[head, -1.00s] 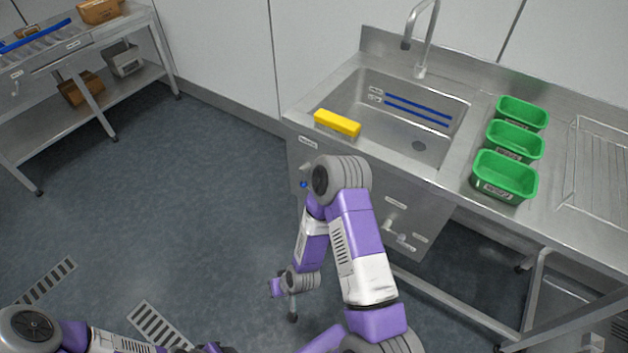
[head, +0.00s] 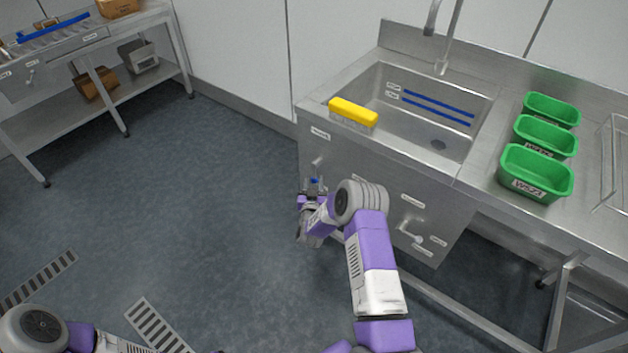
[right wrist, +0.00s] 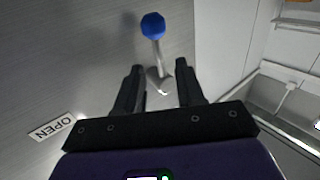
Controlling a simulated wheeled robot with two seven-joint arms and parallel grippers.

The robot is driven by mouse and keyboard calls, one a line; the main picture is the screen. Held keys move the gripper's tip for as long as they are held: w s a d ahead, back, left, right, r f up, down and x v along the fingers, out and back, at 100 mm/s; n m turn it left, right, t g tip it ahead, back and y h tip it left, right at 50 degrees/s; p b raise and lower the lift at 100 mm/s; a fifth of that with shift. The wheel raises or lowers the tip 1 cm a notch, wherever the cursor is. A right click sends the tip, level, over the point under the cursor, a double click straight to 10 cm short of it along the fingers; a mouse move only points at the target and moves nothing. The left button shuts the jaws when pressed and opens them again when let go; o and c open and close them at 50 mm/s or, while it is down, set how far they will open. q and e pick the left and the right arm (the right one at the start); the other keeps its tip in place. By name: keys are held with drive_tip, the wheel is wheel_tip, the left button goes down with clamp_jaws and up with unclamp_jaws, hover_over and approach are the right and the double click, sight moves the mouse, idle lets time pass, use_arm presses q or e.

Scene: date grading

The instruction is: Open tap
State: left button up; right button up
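A small lever with a blue knob (head: 314,181) sits on the front panel of the steel sink, at the left. In the right wrist view the blue knob (right wrist: 153,25) stands on a thin metal stem, above the fingertips in the picture. My right gripper (head: 313,192) is at this lever. In the right wrist view the gripper (right wrist: 159,70) is open, with the stem's lower end showing in the gap between its fingers; contact is not visible. A curved spout (head: 447,40) rises behind the basin. My left gripper is out of view.
A yellow-topped brush (head: 353,111) lies on the sink's front rim. Green tubs (head: 536,174) stand right of the basin (head: 384,90). Another lever (head: 411,233) with labels is on the lower front panel. A steel rack (head: 105,60) is far left; the floor between is clear.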

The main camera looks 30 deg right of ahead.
drive_tip(key=shift+b+x, duration=0.3)
drive_tip(key=shift+x, duration=1.05)
clamp_jaws()
